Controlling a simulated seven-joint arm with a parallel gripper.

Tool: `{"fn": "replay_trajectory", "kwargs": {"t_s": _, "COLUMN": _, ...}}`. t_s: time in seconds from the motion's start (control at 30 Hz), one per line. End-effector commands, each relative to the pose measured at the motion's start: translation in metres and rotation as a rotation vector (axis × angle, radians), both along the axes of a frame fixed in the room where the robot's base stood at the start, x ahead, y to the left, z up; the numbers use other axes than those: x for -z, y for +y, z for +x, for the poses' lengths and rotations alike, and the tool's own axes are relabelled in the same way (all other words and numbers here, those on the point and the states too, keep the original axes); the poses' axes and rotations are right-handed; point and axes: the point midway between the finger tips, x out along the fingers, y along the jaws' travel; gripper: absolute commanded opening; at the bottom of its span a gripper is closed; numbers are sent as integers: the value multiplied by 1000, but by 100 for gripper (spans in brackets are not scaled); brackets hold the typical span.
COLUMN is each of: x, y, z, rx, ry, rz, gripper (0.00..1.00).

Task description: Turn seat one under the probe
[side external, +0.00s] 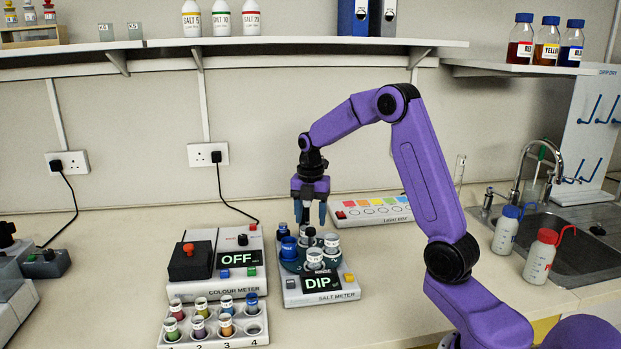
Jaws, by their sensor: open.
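The salt meter (320,297) stands in the middle of the bench, its display (318,283) reading "DIP". On it is a dark round turntable (289,266) holding several small cups. A blue cup (288,248) sits at the left, a white cup (315,259) at the front, and another white cup (331,244) at the right. A dark upright part (282,231) at the back left may be the probe; I cannot tell for sure. Seat numbers are not readable. My gripper (310,213) is open and empty, pointing down just above the back of the turntable. Its fingertips partly overlap the rear cups in view.
The colour meter (217,288), reading "OFF", stands close on the left. A rack (240,336) of several coloured vials is in front of it. A level box (371,209) lies behind right. Two wash bottles (541,256) stand by the sink (575,262). The bench right of the salt meter is clear.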

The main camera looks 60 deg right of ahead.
Motion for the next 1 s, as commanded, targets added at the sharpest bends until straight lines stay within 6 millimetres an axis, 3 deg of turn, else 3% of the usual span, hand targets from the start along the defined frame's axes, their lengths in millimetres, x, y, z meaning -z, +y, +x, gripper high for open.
{"fn": "replay_trajectory", "kwargs": {"t_s": 0.4, "x": -90, "y": 0, "z": 1, "rx": -1, "ry": -6, "rz": -2, "gripper": 56}}
{"fn": "replay_trajectory", "kwargs": {"t_s": 0.6, "x": -124, "y": 0, "z": 1, "rx": 0, "ry": -4, "rz": -1, "gripper": 56}}
{"fn": "replay_trajectory", "kwargs": {"t_s": 0.8, "x": -140, "y": 0, "z": 0, "rx": 0, "ry": -1, "rz": -1, "gripper": 56}}
{"fn": "replay_trajectory", "kwargs": {"t_s": 1.0, "x": -143, "y": 0, "z": 0, "rx": 0, "ry": -1, "rz": -1, "gripper": 56}}
